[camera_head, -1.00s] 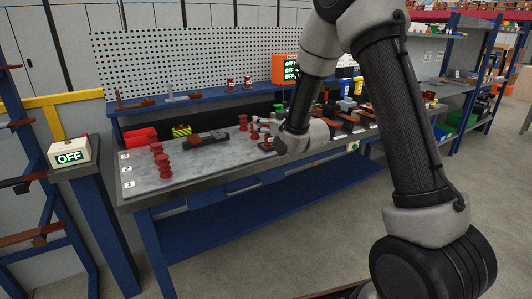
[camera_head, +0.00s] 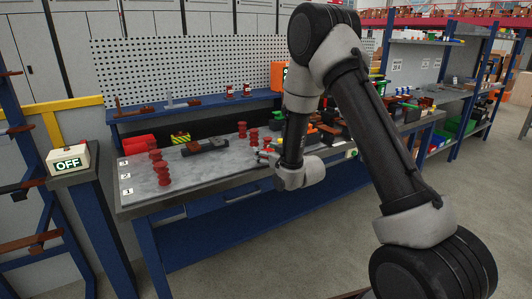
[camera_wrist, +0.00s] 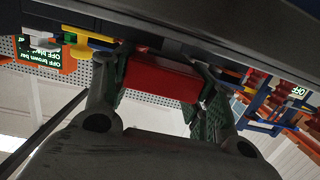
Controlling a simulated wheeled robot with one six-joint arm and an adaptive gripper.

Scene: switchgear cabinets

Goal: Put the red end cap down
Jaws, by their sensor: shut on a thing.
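The red end cap (camera_wrist: 162,78) is a red block held between the two fingers of my gripper (camera_wrist: 160,84) in the wrist view. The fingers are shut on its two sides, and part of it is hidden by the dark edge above. In the head view my gripper (camera_head: 266,154) is at the front part of the grey workbench (camera_head: 215,170), left of my wrist. The cap is too small to make out there, and I cannot tell whether it touches the bench.
Several dark red ribbed insulators stand on the bench, one pair at the left (camera_head: 163,176) and one pair near the back (camera_head: 242,129). A dark bar-like part (camera_head: 205,146) lies between them. A red bin (camera_head: 140,142) is behind.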

